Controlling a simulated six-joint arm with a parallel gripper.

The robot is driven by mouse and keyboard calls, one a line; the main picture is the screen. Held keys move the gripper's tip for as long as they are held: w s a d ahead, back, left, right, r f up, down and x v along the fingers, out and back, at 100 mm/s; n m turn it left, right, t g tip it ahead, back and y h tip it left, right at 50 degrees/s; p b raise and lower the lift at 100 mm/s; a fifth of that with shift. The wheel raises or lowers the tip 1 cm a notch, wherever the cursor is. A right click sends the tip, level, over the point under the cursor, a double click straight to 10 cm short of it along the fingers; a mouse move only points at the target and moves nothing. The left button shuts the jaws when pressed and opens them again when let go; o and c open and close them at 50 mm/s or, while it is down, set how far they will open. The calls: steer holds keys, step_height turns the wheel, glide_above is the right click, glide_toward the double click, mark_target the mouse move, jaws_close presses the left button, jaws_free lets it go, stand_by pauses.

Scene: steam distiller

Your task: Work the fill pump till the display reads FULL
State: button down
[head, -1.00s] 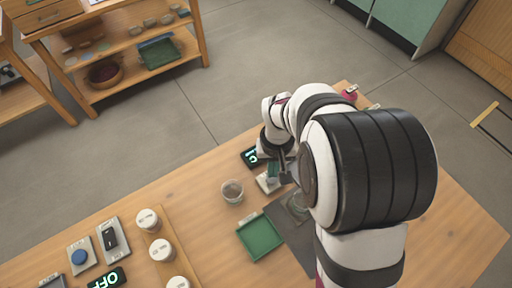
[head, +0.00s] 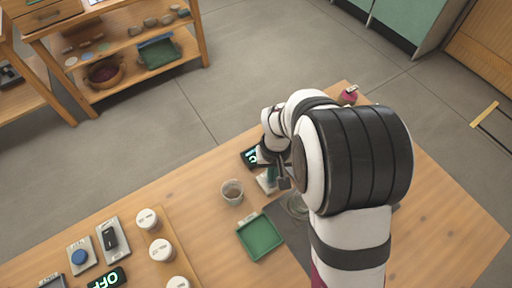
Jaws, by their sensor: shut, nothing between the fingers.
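The fill pump (head: 267,183) is a small unit with a pale base and a green upper part, right of the glass cup in the head view. My gripper (head: 284,181) is shut and empty beside the pump, to its right. I cannot tell whether it touches the pump. A dark display (head: 250,157) with glowing green characters stands just behind the pump; my arm partly covers it and its text cannot be read whole. My arm also hides part of the glass vessel (head: 296,205) on the dark mat.
A glass cup with brown contents (head: 232,191) and a green tray (head: 260,236) stand near the pump. White-lidded jars (head: 162,250), a switch (head: 110,238), a blue button (head: 79,257) and a display reading OFF (head: 107,279) are at left. A red item (head: 348,95) is at the far edge.

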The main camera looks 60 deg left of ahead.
steer(key=shift+r, duration=2.35)
step_height(320, 180, up, 4)
steer(key=shift+f, duration=3)
steer(key=shift+f, duration=0.1)
